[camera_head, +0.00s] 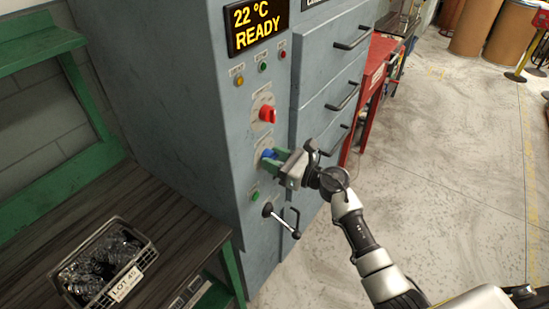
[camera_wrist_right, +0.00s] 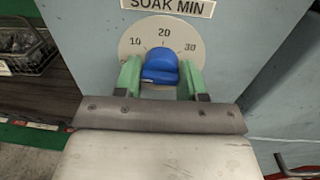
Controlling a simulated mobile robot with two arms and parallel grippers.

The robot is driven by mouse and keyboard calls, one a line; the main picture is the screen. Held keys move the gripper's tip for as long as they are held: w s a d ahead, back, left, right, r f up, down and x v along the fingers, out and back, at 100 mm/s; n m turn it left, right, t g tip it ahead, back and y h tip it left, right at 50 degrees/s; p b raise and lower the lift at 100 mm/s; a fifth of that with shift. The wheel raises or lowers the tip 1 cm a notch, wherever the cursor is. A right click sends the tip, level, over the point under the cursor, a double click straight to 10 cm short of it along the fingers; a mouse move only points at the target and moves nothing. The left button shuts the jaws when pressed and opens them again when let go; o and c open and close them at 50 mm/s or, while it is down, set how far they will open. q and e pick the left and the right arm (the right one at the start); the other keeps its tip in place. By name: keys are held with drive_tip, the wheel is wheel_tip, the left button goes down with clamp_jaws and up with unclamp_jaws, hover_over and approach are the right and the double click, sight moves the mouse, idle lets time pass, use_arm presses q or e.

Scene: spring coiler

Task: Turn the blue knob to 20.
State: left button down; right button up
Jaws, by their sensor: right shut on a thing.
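The blue knob (camera_head: 268,154) is on the front of the grey cabinet, below a red knob (camera_head: 267,114). In the right wrist view the blue knob (camera_wrist_right: 160,66) sits on a round dial (camera_wrist_right: 133,48) marked 10, 20 and 30, under a "SOAK MIN" label. Its raised end faces up, roughly toward the 20; I see no clear pointer line on it. My right gripper (camera_head: 274,158) is at the knob, its green fingers on either side, shut on it. The lower part of the dial is hidden by the gripper. My left gripper is not in view.
A display (camera_head: 257,24) reads "22 °C READY". A green button (camera_head: 254,195) and a black lever (camera_head: 282,220) are below the knob. Drawers with handles (camera_head: 343,96) are to the right. A crate (camera_head: 139,281) labelled "LOT 45" stands on the bench at left. Open floor lies right.

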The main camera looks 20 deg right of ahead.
drive_tip(key=m+p, duration=0.1)
drive_tip(key=m, duration=0.3)
drive_tip(key=shift+m, duration=0.4)
drive_tip(key=m+p, duration=0.1)
drive_tip(key=m, duration=0.3)
drive_tip(key=shift+m+t+p, duration=0.3)
drive_tip(key=shift+m+p, duration=0.05)
drive_tip(key=shift+m, duration=0.05)
drive_tip(key=m+p, duration=0.1)
drive_tip(key=m, duration=0.3)
drive_tip(key=shift+m+p, duration=0.35)
drive_tip(key=shift+m, duration=0.05)
drive_tip(key=shift+m+t+h+p, duration=0.4)
drive_tip(key=shift+m+p, duration=0.3)
drive_tip(key=shift+m, duration=1.2)
drive_tip(key=shift+s+f, duration=0.1)
drive_tip(key=o, duration=0.9)
